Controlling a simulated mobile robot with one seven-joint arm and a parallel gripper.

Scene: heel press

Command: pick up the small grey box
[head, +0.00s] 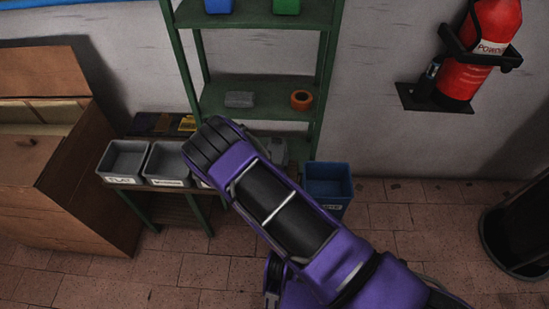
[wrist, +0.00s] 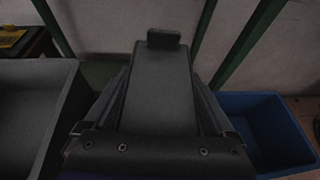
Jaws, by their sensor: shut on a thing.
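My gripper (wrist: 163,60) fills the middle of the wrist view and is shut. A small dark grey block (wrist: 164,38) shows at its far end, and I take it as the small grey box held in the jaws. Most of it is hidden behind the gripper. In the head view my purple and black arm covers the gripper and what it holds. The hold is above and between a grey bin (wrist: 35,110) and a blue bin (wrist: 262,125) in the wrist view.
A green shelf rack (head: 262,104) stands at the wall, holding a grey lump (head: 239,99) and an orange roll (head: 301,99). Grey bins (head: 125,160) stand on a low table left of my arm. A wooden crate (head: 60,150) is far left, a red extinguisher (head: 480,50) upper right.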

